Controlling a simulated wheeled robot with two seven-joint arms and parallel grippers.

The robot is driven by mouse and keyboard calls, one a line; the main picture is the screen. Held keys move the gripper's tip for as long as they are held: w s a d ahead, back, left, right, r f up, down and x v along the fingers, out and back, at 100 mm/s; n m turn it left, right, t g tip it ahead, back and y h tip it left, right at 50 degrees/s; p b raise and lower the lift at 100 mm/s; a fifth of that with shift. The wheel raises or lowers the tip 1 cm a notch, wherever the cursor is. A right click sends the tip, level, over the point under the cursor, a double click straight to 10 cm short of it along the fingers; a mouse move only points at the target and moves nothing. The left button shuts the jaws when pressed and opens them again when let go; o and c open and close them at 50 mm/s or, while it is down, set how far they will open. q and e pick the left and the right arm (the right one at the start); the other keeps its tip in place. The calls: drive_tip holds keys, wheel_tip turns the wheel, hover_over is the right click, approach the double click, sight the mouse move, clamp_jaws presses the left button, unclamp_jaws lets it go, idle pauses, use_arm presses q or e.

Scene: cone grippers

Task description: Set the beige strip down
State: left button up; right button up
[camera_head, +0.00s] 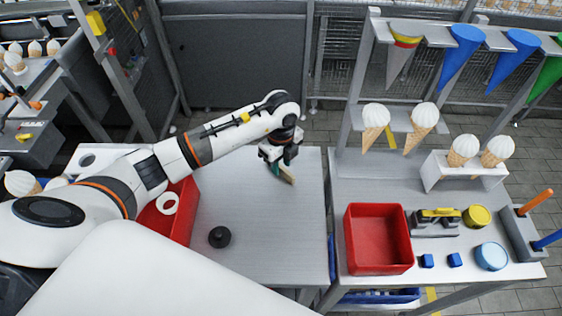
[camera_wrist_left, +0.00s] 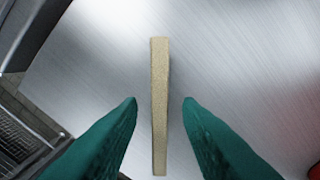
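The beige strip (camera_head: 289,177) is a narrow straight bar. It appears to lie on the grey metal table (camera_head: 240,258), near its far right part. In the left wrist view the strip (camera_wrist_left: 160,75) runs lengthwise up the middle, between the teal fingers. My left gripper (camera_head: 279,167) points down over the strip. In the left wrist view my left gripper (camera_wrist_left: 160,103) is open, with a clear gap between each fingertip and the strip. The gripper partly hides the strip in the head view. My right gripper is not in view.
A black knob-like piece (camera_head: 219,237) stands on the table's front part. A red bin (camera_head: 178,222) with a white ring (camera_head: 167,203) is at left, partly behind my arm. Another red bin (camera_head: 378,240) stands on the right-hand table. The table around the strip is clear.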

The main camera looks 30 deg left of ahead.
sight(281, 167)
use_arm(q)
drive_tip(key=shift+r+b, duration=0.3)
drive_tip(key=shift+r, duration=0.15)
wheel_tip(281, 167, up, 11)
drive_tip(key=b, duration=0.2)
drive_tip(key=shift+r+b, duration=0.15)
drive_tip(key=shift+b, duration=0.2)
